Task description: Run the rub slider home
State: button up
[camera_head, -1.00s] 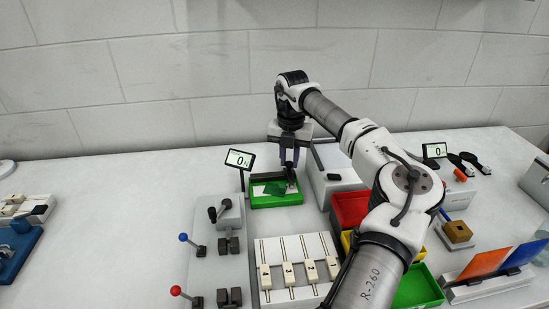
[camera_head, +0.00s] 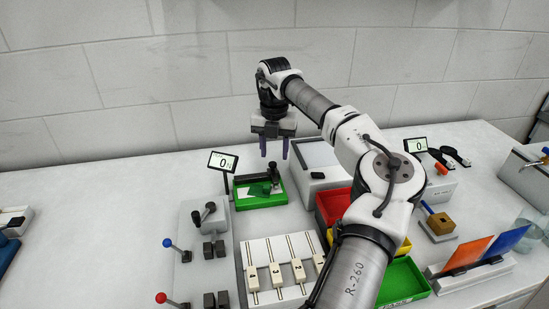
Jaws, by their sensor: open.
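My gripper (camera_head: 274,148) is open and empty, pointing down with its two purple fingers apart. It is above the back of a green tray (camera_head: 262,204). In the tray lie a dark green piece (camera_head: 259,189) and a small dark upright part (camera_head: 274,174); I cannot tell whether either is the rub slider. A display (camera_head: 222,161) reading 0 stands at the tray's left. A white panel (camera_head: 265,247) nearer to me carries several cream slider blocks on slots, one being the block (camera_head: 275,271) marked 3. My arm covers the panel's right end.
Two levers, with a blue knob (camera_head: 167,243) and a red knob (camera_head: 161,297), stand at the left. A white box (camera_head: 318,168) is right of the tray, with a red bin (camera_head: 329,207) in front. A second display (camera_head: 415,145) stands farther right. The left tabletop is mostly clear.

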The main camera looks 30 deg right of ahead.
aim_at(275, 163)
notch_tip(275, 163, up, 11)
jog(key=shift+b, duration=0.4)
jog(key=shift+f, duration=0.1)
